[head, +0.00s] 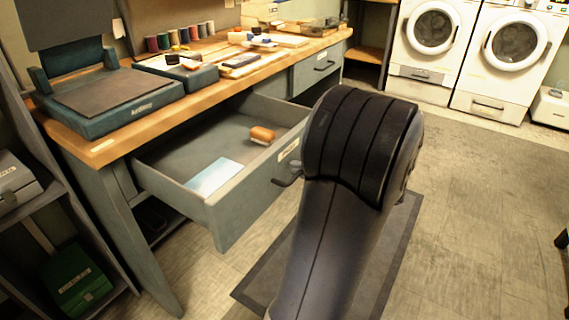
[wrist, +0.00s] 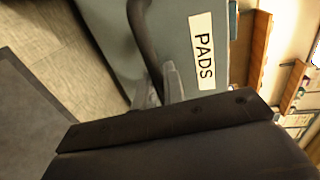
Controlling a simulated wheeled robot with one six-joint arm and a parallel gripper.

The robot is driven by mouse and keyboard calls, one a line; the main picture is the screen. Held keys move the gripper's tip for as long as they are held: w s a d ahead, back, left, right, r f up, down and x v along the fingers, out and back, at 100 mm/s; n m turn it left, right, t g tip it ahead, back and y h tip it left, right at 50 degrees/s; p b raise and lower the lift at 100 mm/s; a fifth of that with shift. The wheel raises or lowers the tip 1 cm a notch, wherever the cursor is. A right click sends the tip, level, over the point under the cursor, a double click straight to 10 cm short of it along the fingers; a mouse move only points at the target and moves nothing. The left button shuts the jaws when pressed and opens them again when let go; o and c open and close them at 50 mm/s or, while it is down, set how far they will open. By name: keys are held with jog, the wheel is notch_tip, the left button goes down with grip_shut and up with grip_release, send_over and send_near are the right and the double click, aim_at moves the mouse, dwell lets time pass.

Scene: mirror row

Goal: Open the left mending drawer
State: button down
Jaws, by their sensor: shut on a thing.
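The left mending drawer (head: 248,193) stands pulled out from under the wooden workbench in the head view. It is grey-green, with a dark bar handle (head: 284,182) and a small white label on its front. In the wrist view the label reads PADS, and the dark curved handle (wrist: 146,40) runs down beside it. My gripper (wrist: 172,84) is shut on the handle; its grey fingertips sit at the handle's lower part. In the head view my arm's dark links hide the gripper and part of the drawer front.
An orange-brown object (head: 262,135) and a pale blue sheet (head: 214,176) lie in the drawer. A second drawer (head: 313,74) farther right is closed. Thread spools and trays stand on the workbench (head: 105,152). A shelf is at left, washers (head: 433,40) at the back. Floor at right is clear.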

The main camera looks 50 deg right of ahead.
jog(key=shift+v, duration=0.8)
jog(key=shift+f, duration=0.2)
jog(key=c, duration=1.8)
grip_release()
jog(key=shift+c, duration=0.2)
jog(key=p+v, duration=0.3)
jog(key=v, duration=0.7)
jog(key=shift+s, duration=0.4)
jog(key=shift+w+d, duration=0.1)
jog(key=shift+d, duration=0.05)
